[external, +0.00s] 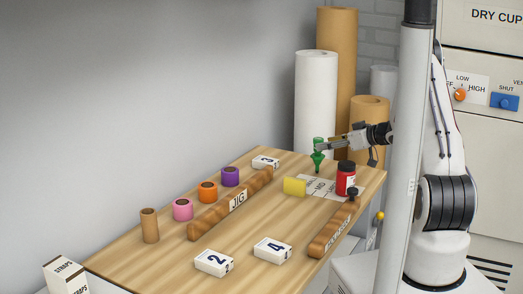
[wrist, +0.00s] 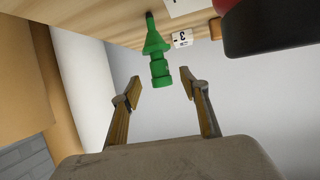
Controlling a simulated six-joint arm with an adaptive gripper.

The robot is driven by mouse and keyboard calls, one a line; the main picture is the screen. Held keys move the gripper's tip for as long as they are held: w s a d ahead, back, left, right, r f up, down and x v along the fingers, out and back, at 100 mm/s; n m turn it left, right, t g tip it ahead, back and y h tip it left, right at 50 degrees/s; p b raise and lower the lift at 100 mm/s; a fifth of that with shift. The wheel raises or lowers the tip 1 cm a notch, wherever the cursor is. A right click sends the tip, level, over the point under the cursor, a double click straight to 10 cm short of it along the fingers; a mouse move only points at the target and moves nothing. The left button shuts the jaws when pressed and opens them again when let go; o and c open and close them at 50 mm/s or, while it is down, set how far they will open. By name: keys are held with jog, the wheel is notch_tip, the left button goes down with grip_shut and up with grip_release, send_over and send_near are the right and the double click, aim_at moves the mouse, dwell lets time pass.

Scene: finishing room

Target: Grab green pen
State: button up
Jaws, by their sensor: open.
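The green pen (external: 318,157) stands upright, narrow end down, at the far right part of the wooden table, in front of the white roll. In the wrist view the green pen (wrist: 157,45) points its narrow end at the table top. My gripper (external: 319,146) reaches in from the right at the height of the pen's upper part. In the wrist view my gripper (wrist: 160,83) is open, with the pen's blunt end at the gap between the fingertips and visible space on both sides. I cannot tell how deep the pen sits between the fingers.
Tall rolls (external: 316,100) stand behind. Wooden bars, coloured rings and numbered white blocks (external: 214,262) occupy the rest of the table (external: 160,269).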

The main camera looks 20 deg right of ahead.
aim_at(313, 156)
jog(key=shift+x, duration=2.55)
jog(key=shift+f, duration=0.15)
jog(key=c, duration=1.2)
